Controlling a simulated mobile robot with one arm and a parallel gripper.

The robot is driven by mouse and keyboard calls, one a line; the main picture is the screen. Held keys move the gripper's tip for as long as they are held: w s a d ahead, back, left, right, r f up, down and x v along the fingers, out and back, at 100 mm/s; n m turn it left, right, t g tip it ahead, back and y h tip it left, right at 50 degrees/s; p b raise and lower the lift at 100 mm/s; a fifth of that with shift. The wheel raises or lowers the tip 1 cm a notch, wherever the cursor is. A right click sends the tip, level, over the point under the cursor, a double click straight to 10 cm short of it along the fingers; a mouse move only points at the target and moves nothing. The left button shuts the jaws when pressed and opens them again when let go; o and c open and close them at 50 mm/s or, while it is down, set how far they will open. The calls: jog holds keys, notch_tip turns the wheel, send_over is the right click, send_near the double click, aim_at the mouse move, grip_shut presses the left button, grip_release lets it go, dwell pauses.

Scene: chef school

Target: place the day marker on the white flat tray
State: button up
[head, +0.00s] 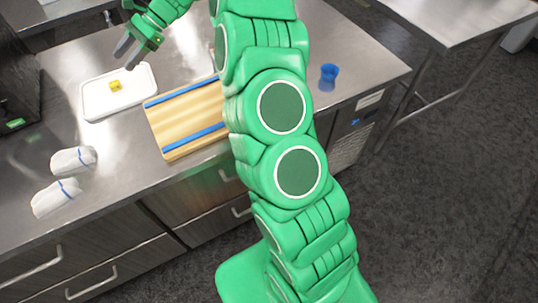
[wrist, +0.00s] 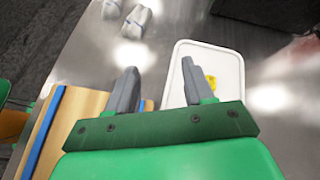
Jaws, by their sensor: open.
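A small yellow block, which looks like the day marker (head: 116,86), lies on the white flat tray (head: 97,103) at the left of the steel counter. In the wrist view the yellow marker (wrist: 211,82) shows beside my right finger, partly hidden by it, on the tray (wrist: 208,54). My gripper (head: 127,56) is open and empty, above the far edge of the tray. In the wrist view my gripper (wrist: 159,66) has its fingers spread, with bare counter showing between them.
A wooden board with blue strips (head: 190,118) lies right of the tray. Two white wrapped bundles (head: 73,160) lie at the near left. A blue cup (head: 329,73) stands at the right. A dark appliance (head: 14,95) stands at the far left.

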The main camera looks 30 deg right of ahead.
jog(key=s+r+n+g+h, duration=0.15)
jog(key=s+r+n, duration=0.3)
jog(key=s, duration=0.75)
jog(key=s+d+n+h, duration=0.3)
jog(key=s+d, duration=0.2)
jog(key=s, duration=0.7)
jog(key=s+d+f+n+t+h, duration=0.1)
jog(key=s+d+n+h, duration=0.2)
jog(key=s, duration=1)
jog(key=s+d+n+h, duration=0.3)
jog(key=s+d, duration=0.5)
jog(key=s, duration=0.5)
jog(key=shift+d+f+h, duration=0.2)
jog(key=shift+d+h, duration=0.2)
jog(key=shift+h, duration=0.25)
